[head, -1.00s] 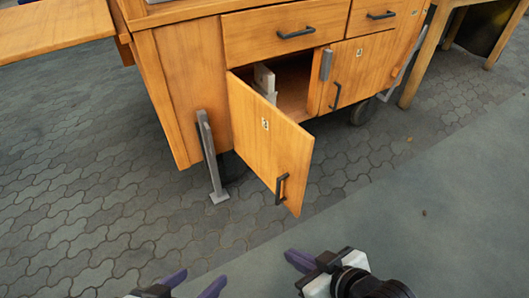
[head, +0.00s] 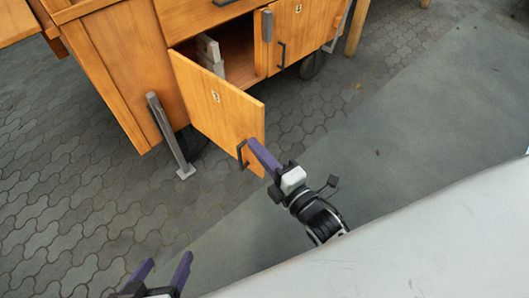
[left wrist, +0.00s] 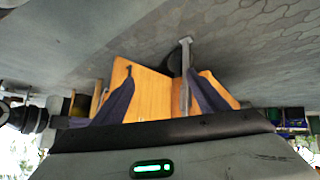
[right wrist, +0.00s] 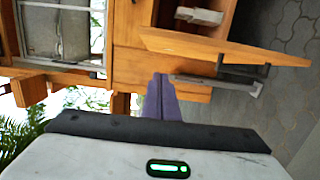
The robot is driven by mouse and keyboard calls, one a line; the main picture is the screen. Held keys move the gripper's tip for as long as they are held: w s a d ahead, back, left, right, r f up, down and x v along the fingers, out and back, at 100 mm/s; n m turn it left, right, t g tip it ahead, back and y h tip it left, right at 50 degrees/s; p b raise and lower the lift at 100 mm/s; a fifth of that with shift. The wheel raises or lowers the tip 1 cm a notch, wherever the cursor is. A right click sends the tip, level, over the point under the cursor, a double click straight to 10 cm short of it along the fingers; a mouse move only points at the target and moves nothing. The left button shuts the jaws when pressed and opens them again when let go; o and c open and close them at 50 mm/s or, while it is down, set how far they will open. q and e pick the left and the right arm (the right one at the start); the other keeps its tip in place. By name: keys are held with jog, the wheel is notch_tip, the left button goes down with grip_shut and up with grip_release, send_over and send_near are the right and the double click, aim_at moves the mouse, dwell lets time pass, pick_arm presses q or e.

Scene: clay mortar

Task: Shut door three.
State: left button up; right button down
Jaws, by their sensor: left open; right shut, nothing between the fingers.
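An orange wooden cabinet door (head: 215,100) with a small number plate, too small to read surely, stands swung open, showing the compartment inside. Its dark bar handle (head: 242,154) is on the outer face near the free edge. My right gripper (head: 262,157) has its purple fingers shut and empty, close beside that free edge; I cannot tell if they touch. In the right wrist view the door (right wrist: 220,48) spans above the shut fingers. My left gripper (head: 163,273) is open and empty at the bottom of the head view, well away from the door.
A second cabinet door (head: 295,35) to the right is closed. Pale blocks (head: 210,55) lie inside the open compartment. A grey slanted leg (head: 170,135) stands at the cabinet's left corner. The paved floor before the cabinet is clear.

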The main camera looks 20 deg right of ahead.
aim_at(256, 125)
jog(key=shift+w+d+b, duration=0.35)
jog(key=shift+w+d, duration=0.05)
jog(key=shift+w, duration=0.8)
jog(key=shift+w+d+b, duration=0.3)
jog(key=shift+w+d, duration=0.1)
jog(key=shift+w, duration=0.85)
jog(key=shift+w+d+b, duration=0.35)
jog(key=shift+w+d, duration=0.05)
jog(key=shift+w, duration=0.8)
